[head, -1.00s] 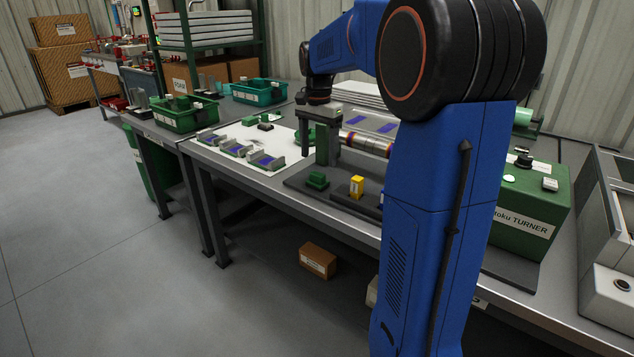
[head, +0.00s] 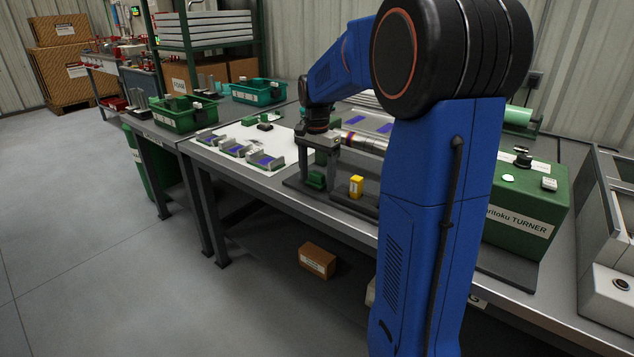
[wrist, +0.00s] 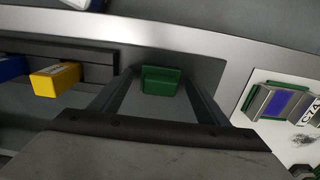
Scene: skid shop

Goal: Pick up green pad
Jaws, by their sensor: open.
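The green pad (head: 316,179) is a small green block on the dark grey tray of the bench. In the head view it shows between the fingers of my gripper (head: 318,178). In the wrist view the green pad (wrist: 161,81) lies upper middle, between and just beyond the two fingertips (wrist: 160,82). My gripper points down over it, with its jaws open. A gap shows on each side of the pad in the wrist view. I cannot tell exactly how high the fingertips are above the tray.
A yellow block (head: 356,187) stands close to the right of the pad. Metal fixtures with blue faces (head: 265,160) stand on a white board to the left. A metal cylinder (head: 362,141) lies behind. Green bins (head: 184,114) stand further left.

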